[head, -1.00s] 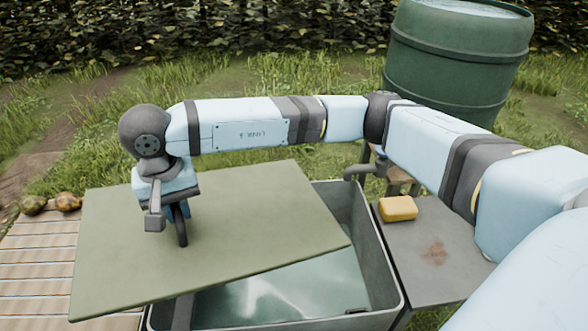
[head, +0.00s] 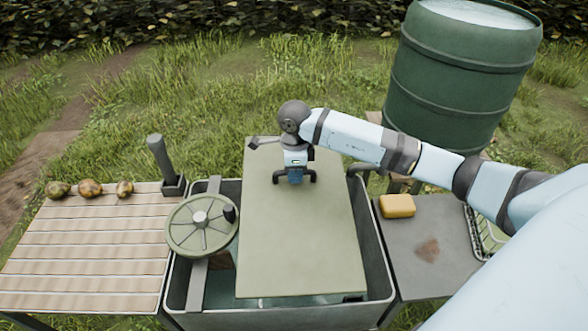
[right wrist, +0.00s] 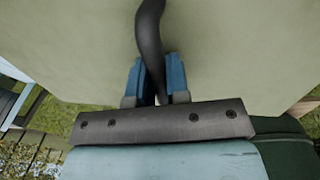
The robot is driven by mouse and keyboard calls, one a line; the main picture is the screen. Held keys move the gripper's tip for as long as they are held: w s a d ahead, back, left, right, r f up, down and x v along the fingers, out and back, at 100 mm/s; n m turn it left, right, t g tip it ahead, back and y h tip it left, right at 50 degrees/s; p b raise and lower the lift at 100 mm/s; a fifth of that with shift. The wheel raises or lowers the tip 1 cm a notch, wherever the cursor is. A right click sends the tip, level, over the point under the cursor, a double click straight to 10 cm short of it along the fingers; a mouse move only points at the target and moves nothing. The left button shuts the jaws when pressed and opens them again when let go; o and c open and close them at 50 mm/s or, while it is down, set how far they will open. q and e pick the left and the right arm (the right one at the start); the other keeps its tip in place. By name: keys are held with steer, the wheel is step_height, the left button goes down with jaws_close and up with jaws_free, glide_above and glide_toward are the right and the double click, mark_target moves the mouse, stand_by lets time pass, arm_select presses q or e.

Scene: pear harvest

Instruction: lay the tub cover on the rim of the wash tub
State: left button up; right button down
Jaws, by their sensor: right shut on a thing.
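The tub cover (head: 305,245) is a flat olive-green panel over the middle and right of the grey wash tub (head: 376,255). Its far end reaches past the tub's back rim, and water shows along its near edge. I cannot tell whether it touches the rim. My right gripper (head: 295,180) is shut on the cover's dark handle near the far end. In the right wrist view, the blue fingers (right wrist: 155,85) close around the curved handle (right wrist: 150,40), with the cover (right wrist: 230,50) behind. My left gripper is not in view.
A spoked wheel (head: 187,232) and a grey bar (head: 197,284) lie across the tub's left side. A slatted table (head: 85,250) with several pears (head: 90,188) is left. A yellow sponge (head: 397,206) sits on the right side table (head: 400,270). A green barrel (head: 455,90) stands behind.

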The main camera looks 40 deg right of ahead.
arm_select(q)
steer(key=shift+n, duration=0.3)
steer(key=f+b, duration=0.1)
steer(key=b, duration=0.1)
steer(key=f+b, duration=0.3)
steer(key=b, duration=0.2)
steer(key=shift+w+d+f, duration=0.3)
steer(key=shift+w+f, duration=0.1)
arm_select(e)
step_height(320, 180, down, 12)
steer(key=shift+r, duration=0.2)
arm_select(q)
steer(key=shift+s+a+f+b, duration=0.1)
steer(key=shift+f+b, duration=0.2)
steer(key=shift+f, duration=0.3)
arm_select(e)
steer(key=shift+s+a+f, duration=0.1)
steer(key=shift+f, duration=0.35)
steer(key=c, duration=1)
jaws_free()
